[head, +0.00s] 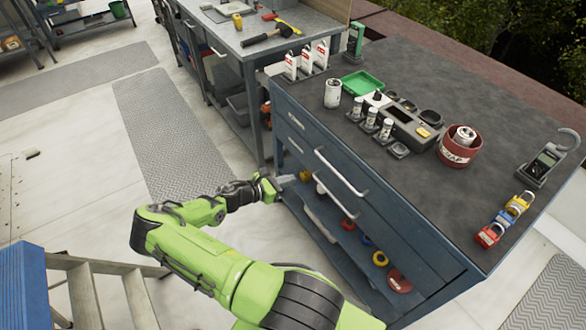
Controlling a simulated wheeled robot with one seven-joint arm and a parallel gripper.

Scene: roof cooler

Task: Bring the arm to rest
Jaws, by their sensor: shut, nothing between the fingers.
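My green and black arm reaches up from the bottom of the head view and bends toward the blue workbench. My gripper (288,181) is at the bench's left front, near the end of the drawer fronts. Its fingers are small in the picture and appear closed with nothing held. I cannot tell whether the fingertips touch the cabinet. The blue workbench (430,245) has a dark grey top and long pale handles on its front.
On the bench top are a green tray (362,83), a red round container (460,147), several padlocks (505,219) and a clamp meter (545,163). An open lower shelf holds coloured items. Floor left of my arm is mostly clear.

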